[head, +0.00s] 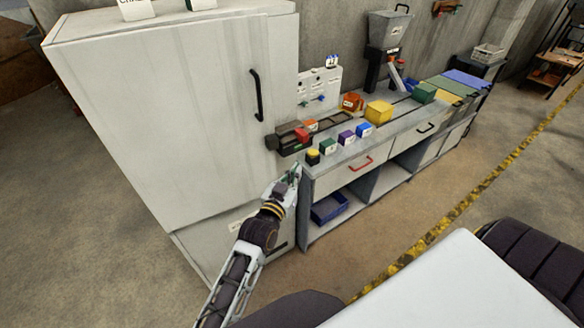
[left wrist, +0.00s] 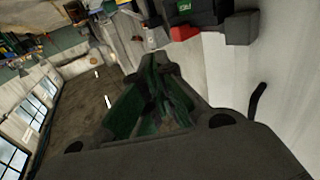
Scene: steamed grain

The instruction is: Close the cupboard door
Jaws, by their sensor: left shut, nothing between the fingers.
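The tall white cupboard (head: 150,120) stands at the left of the head view. Its door has a black vertical handle (head: 257,95) near the right edge. The door looks flush with the body, but a small gap cannot be ruled out. A pale surface with a black handle (left wrist: 257,100) shows at the right of the left wrist view. My left gripper (head: 294,174) is below and right of the handle, by the cupboard's right edge and the bench corner. Its green fingers (left wrist: 160,95) are shut and empty. Contact with the door cannot be told. My right gripper is out of view.
Open floor (head: 375,240) lies before the bench.

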